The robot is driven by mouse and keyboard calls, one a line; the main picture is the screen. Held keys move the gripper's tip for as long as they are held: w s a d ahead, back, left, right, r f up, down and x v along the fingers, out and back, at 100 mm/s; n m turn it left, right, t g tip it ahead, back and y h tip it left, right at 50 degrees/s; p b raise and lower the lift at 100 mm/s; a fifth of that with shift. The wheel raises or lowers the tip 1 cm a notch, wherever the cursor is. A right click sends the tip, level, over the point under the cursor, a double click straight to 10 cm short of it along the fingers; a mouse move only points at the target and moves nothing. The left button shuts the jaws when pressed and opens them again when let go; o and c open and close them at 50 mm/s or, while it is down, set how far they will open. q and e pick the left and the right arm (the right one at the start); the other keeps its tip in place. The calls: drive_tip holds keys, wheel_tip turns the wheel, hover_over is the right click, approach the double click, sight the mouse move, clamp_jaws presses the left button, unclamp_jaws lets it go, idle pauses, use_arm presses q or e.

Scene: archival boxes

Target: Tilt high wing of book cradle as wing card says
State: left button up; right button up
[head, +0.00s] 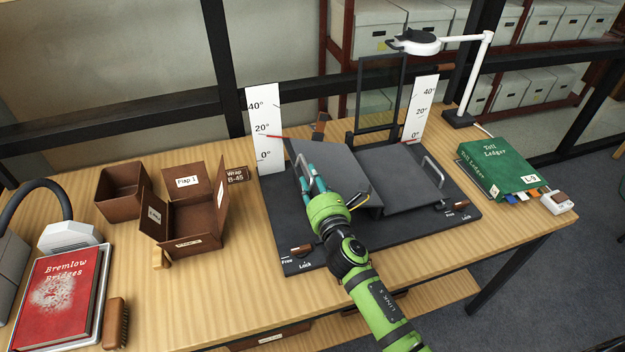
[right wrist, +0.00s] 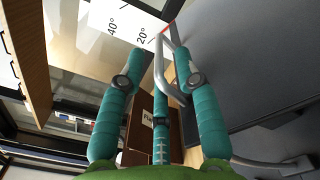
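The dark grey book cradle (head: 345,232) stands on the table. Its left wing (head: 330,160) is tilted higher than its right wing (head: 400,172). A red pointer on the left scale (head: 265,115) sits a little below the 20° mark; the pointer at the right scale (head: 421,105) is near the bottom. My right gripper (head: 308,174) is at the left wing's metal handle. In the right wrist view, the handle (right wrist: 161,62) lies between the spread teal fingers of the gripper (right wrist: 160,75). No readable wing card shows. My left gripper is out of view.
Free/Lock levers sit at the cradle's front left (head: 300,249) and right (head: 452,205). Brown boxes (head: 190,222) and a red book (head: 60,297) are left. A green ledger (head: 505,165) and a lamp (head: 480,75) are right. A black frame (head: 382,95) stands behind.

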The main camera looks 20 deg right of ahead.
drive_tip(key=s, duration=1.2)
drive_tip(key=shift+d, duration=0.2)
